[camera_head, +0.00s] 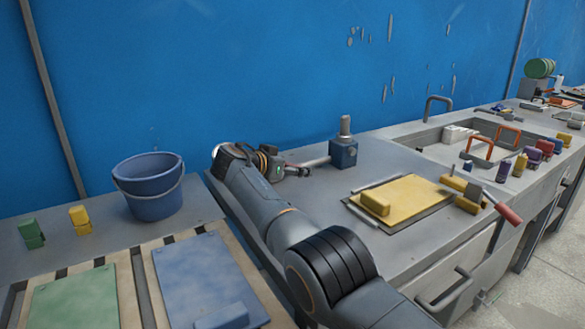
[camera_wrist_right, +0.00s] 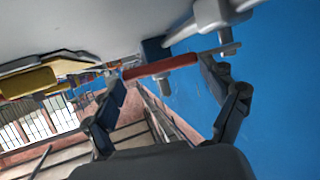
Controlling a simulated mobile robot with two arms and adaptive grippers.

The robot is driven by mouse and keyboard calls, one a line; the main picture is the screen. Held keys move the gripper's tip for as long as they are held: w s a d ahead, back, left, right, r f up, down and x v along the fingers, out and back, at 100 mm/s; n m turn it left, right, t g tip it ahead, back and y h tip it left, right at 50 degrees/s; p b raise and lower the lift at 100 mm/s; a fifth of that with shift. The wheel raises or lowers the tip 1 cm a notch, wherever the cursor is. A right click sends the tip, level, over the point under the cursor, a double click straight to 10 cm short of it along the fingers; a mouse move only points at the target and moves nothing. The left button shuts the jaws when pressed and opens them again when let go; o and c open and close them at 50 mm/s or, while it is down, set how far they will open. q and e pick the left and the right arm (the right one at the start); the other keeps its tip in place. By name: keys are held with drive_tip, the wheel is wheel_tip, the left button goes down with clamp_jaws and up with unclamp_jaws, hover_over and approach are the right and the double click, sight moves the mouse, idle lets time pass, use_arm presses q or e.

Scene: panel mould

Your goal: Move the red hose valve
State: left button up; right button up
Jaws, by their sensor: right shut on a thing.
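The red hose valve's handle (camera_wrist_right: 160,68) shows as a red bar between the fingers of my right gripper (camera_wrist_right: 163,74) in the right wrist view. The gripper is shut on it. In the head view my right gripper (camera_head: 298,170) is beside a blue valve block (camera_head: 343,154) with an upright metal stem, at the back of the grey counter. A thin bar (camera_head: 318,162) reaches from the block toward the fingers. The fingers' exact contact is too small to tell there. My left gripper is not in view.
A yellow board (camera_head: 408,205) lies right of my arm, with a red-handled tool (camera_head: 507,214) at the counter's front edge. A blue bucket (camera_head: 152,202) stands at left, behind green (camera_head: 75,302) and blue (camera_head: 205,275) panels. A sink (camera_head: 480,130) is at right. The blue wall is close behind.

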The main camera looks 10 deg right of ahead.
drive_tip(key=shift+a, duration=0.15)
drive_tip(key=o, duration=1.5)
drive_tip(key=shift+a, duration=0.1)
